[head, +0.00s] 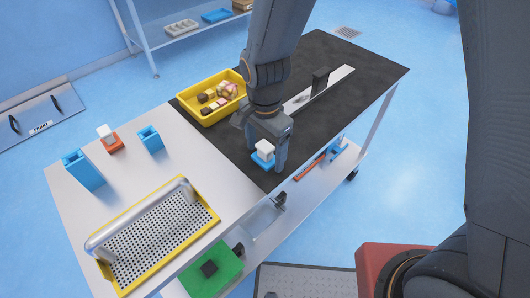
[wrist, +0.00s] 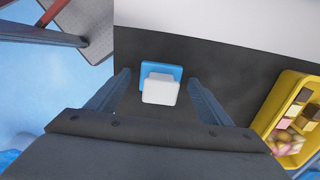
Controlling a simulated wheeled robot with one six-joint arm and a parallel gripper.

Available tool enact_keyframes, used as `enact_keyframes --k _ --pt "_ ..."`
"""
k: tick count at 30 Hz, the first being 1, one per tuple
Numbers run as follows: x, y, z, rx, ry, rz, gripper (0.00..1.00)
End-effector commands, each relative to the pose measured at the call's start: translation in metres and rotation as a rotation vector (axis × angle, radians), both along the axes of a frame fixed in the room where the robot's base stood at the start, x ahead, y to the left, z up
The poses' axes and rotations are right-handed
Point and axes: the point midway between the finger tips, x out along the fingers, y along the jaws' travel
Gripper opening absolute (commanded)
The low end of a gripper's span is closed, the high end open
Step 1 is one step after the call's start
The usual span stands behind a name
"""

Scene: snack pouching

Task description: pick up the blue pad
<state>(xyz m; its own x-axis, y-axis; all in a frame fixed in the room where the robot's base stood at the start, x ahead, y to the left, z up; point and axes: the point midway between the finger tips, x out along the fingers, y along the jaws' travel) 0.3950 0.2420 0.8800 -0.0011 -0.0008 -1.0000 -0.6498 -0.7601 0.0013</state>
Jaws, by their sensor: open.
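The blue pad (head: 262,160) lies on the black mat near the table's front edge. A white block (head: 265,149) sits on top of it and covers part of it. My gripper (head: 265,163) is pointed down over the pad. In the wrist view my gripper (wrist: 160,85) is open, with one finger on each side of the pad and block. A gap shows between each finger and the pad.
A yellow bin (head: 213,98) of snacks stands close beside my gripper; it also shows in the wrist view (wrist: 262,118). A perforated yellow-edged tray (head: 155,232), blue holders (head: 83,171) and an orange-based white block (head: 109,138) stand on the light tabletop.

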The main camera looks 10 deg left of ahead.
Motion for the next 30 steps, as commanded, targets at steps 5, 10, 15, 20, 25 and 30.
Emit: enact_keyframes --k 5,10,15,20,25,30 --pt "0.0003 0.0 -0.004 0.001 -0.001 0.0 0.73" --pt "0.0003 0.0001 -0.0038 0.001 -0.001 0.0 0.68" --pt "0.0003 0.0001 -0.0037 0.001 -0.001 0.0 0.4" --pt "0.0003 0.0001 -0.0036 0.001 -0.001 0.001 0.28" --pt "0.0004 0.0002 -0.0031 0.002 -0.001 0.001 0.28" --pt "0.0008 0.0003 0.0021 0.001 -0.002 0.001 0.28"
